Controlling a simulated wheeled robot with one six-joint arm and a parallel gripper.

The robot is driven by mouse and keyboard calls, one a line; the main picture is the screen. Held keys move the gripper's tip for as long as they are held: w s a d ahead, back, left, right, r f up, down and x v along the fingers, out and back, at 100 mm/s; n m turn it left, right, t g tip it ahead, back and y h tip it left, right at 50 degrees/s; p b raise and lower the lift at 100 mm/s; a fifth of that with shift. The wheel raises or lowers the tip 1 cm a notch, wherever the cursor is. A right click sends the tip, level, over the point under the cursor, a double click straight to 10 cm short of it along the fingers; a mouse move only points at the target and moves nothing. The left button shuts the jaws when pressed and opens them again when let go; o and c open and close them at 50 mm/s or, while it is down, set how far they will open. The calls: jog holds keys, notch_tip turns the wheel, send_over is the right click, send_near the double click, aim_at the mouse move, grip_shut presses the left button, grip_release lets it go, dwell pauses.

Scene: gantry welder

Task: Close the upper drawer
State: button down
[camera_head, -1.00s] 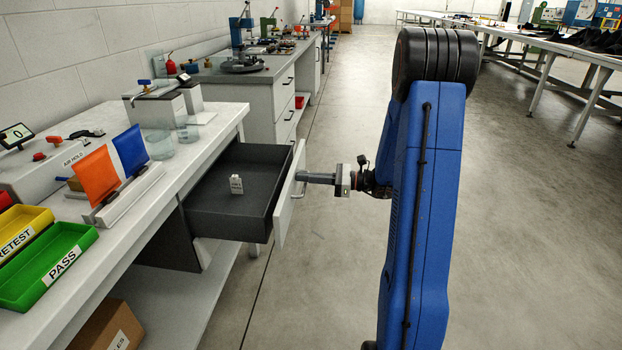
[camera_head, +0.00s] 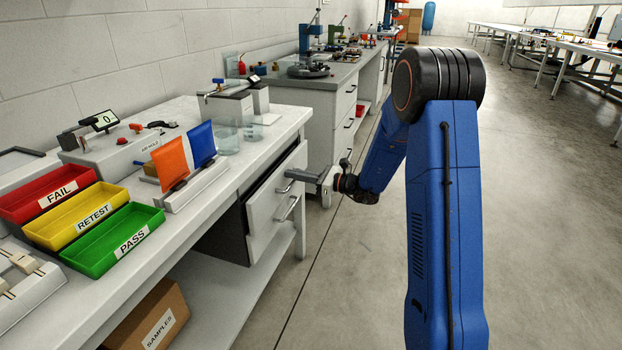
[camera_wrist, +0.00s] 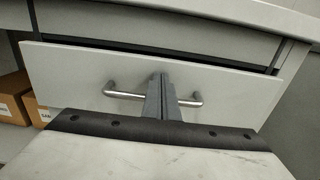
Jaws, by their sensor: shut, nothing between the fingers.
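My gripper (camera_head: 291,174) is shut and empty, pointing at the drawer front. In the wrist view the closed fingers (camera_wrist: 162,80) cross the handle's middle and hide part of it. I cannot tell whether the tips touch the front.
A lower drawer (camera_head: 277,222) with its own handle sits below. A samples box (camera_head: 148,320) stands on the lower shelf (camera_head: 222,299). The floor (camera_head: 345,290) right of the bench is clear.

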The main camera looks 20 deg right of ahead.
jog(key=shift+x, duration=1.15)
jog(key=shift+r, duration=0.2)
